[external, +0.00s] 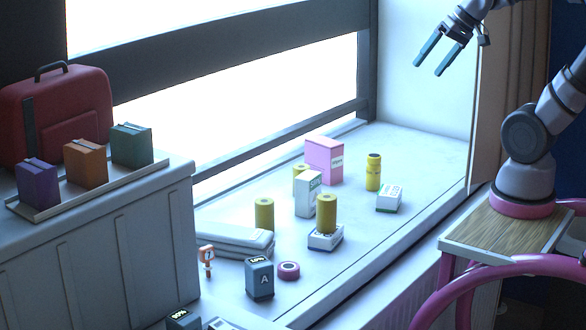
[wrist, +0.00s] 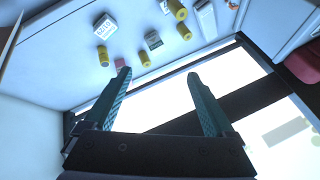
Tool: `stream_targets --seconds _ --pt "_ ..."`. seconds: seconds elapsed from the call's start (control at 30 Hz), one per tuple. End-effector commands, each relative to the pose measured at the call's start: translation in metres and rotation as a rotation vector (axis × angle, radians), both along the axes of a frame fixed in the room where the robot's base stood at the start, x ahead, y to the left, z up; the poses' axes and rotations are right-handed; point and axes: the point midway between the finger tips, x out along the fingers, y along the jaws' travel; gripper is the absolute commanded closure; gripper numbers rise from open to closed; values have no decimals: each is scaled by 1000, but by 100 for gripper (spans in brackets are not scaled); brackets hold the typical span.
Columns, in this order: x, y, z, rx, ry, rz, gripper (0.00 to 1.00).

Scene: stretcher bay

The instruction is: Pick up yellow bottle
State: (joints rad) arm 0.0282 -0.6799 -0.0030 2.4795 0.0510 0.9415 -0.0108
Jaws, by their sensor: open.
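The yellow bottle (external: 373,172) stands upright on the white window sill, right of a pink box (external: 331,160) and behind a small white box (external: 389,199). It has a dark top and thin dark bands. In the wrist view the bottle (wrist: 103,55) appears at upper left, beyond the left finger. My gripper (external: 428,69) is open and empty, high above the sill and up to the right of the bottle. Its two teal fingers (wrist: 159,73) are spread in the wrist view.
Several plain yellow cylinders stand nearby, one (external: 264,214) on the sill and one (external: 326,213) on a flat white box. A tall white box (external: 308,194) is left of the bottle. A red case (external: 62,115) stands at far left. The sill's right end is clear.

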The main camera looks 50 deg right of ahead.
Motion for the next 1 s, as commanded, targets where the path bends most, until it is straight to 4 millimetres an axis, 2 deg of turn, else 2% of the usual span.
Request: stream_targets --seconds 0.3,0.57,0.77,1.0 --pt "70 -2 -53 359 339 -232 11" --pt "136 -24 -106 704 549 -471 11" --pt "185 -60 -159 982 657 -679 11" --pt "229 -122 -240 1320 717 -954 11"
